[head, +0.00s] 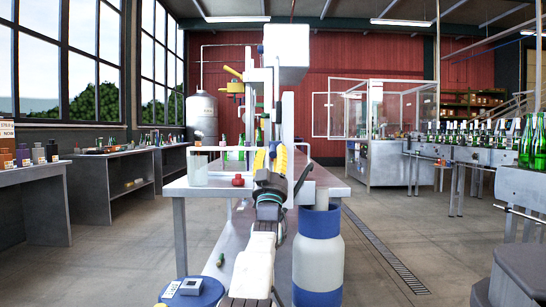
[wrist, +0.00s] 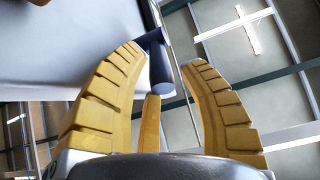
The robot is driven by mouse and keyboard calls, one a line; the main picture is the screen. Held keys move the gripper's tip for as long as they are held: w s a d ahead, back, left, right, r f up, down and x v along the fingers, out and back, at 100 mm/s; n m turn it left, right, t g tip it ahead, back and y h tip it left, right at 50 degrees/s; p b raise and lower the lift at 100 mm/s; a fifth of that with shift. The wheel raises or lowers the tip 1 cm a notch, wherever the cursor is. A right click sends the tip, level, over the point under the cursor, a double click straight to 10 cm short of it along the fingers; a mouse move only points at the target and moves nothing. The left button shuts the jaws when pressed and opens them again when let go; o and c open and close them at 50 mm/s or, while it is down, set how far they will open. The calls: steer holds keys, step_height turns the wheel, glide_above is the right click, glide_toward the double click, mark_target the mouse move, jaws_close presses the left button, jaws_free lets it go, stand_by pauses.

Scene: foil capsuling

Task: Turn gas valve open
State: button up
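My gripper (head: 271,151) has yellow ribbed fingers and points upward beside the tall machine in the middle of the head view. In the wrist view its fingers (wrist: 164,57) stand apart. A dark blue-grey T-shaped piece with a round stub (wrist: 160,68) shows between the fingertips, close to the left one; I cannot tell whether they touch. A narrow yellow bar (wrist: 150,123) stands below the stub. I cannot tell whether either part belongs to the gas valve. In the head view, yellow fittings (head: 235,87) sit higher on the machine's left side. No gripped object is visible.
A white box (head: 287,45) tops the machine. A blue-and-white cylinder (head: 319,265) stands close at the right front. A grey bench (head: 187,190) holds a red knob-like item (head: 238,180). Open floor (head: 400,230) lies to the right; bottles (head: 532,140) stand far right.

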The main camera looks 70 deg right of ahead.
steer(key=shift+o, duration=0.3)
steer(key=v, duration=1.2)
stand_by(0.5)
stand_by(0.3)
